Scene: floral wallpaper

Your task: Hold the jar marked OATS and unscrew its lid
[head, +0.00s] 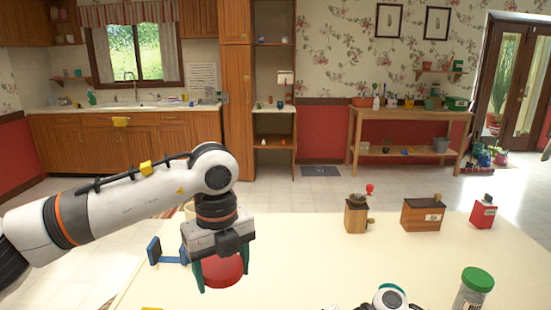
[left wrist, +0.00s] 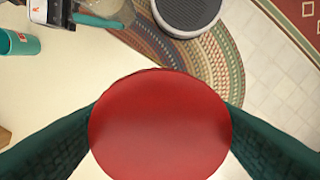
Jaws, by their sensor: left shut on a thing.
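My left gripper (head: 224,273) comes in from the left over the near part of the table and points down. Its two dark green fingers are closed on the sides of a round red lid (head: 222,270). In the left wrist view the lid (left wrist: 160,125) faces the camera as a plain red disc between the fingers. No jar body shows under the lid, and I cannot tell whether one is hidden behind it. No OATS marking is readable. A clear jar with a green lid (head: 477,281) stands at the table's near right; its label is too small to read.
The cream table (head: 310,265) is mostly clear in the middle. A blue object (head: 154,250) is left of the gripper. A wooden grinder (head: 356,217), a wooden box (head: 422,215) and a red tin (head: 483,213) stand along the back right.

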